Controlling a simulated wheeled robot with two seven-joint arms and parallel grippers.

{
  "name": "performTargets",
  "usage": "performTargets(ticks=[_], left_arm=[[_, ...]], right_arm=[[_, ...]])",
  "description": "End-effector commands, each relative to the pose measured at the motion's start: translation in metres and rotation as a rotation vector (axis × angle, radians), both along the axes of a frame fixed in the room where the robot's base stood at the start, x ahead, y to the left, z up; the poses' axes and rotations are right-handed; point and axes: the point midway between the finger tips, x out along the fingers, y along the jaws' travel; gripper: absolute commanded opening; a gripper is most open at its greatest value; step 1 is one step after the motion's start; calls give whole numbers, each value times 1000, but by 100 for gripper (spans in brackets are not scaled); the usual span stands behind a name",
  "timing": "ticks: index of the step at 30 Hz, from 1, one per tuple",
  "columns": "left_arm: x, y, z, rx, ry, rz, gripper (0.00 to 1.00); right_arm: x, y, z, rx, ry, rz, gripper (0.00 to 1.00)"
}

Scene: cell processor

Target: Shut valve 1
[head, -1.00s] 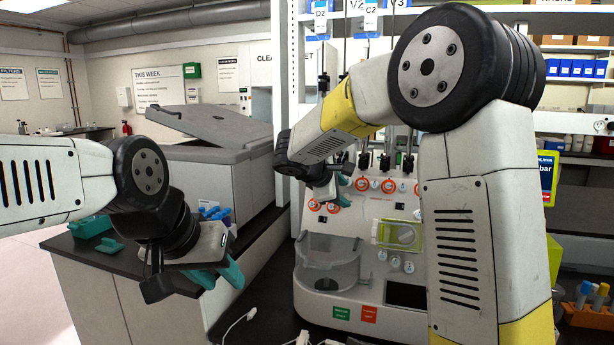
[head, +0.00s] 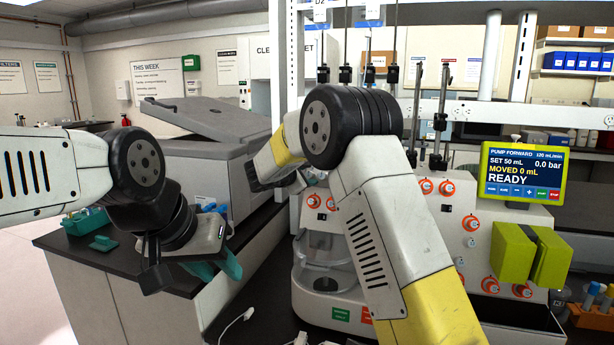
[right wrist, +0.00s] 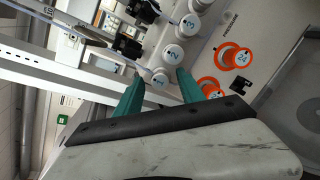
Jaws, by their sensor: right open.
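In the right wrist view a row of white round valve knobs sits on the pale machine panel. The nearest white knob (right wrist: 160,77), its label hard to read but possibly valve 1, lies just beyond and between the tips of my right gripper (right wrist: 160,80). The teal fingers are apart, with nothing held. The white knob marked 2 (right wrist: 172,53) is just beyond it. In the head view my right arm hides the right fingertips and these knobs on the machine (head: 320,285). My left gripper (head: 215,270) hangs over the left bench, its teal fingers apart and empty.
Orange-ringed ports (right wrist: 233,58) stand beside the white knobs, and black clamps (right wrist: 130,45) on rods are close to the fingers. A green-framed screen (head: 524,172) reads READY. A yellow-green block (head: 514,252) projects at the machine's right. White shelf posts stand behind.

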Motion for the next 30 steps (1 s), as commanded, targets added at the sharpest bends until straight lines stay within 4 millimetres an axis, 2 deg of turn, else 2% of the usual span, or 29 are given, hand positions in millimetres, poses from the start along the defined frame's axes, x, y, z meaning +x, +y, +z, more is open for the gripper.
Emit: performTargets(ticks=[8,11,15,16,30], left_arm=[[0,0,0,0,0,0,36],[0,0,0,0,0,0,36],[0,0,0,0,0,0,36],[0,0,0,0,0,0,36],[0,0,0,0,0,0,36]], right_arm=[[3,-1,0,1,0,0,46],[2,-1,0,1,0,0,30],[2,-1,0,1,0,0,3],[2,-1,0,1,0,0,0],[2,-1,0,73,-24,-33,0]])
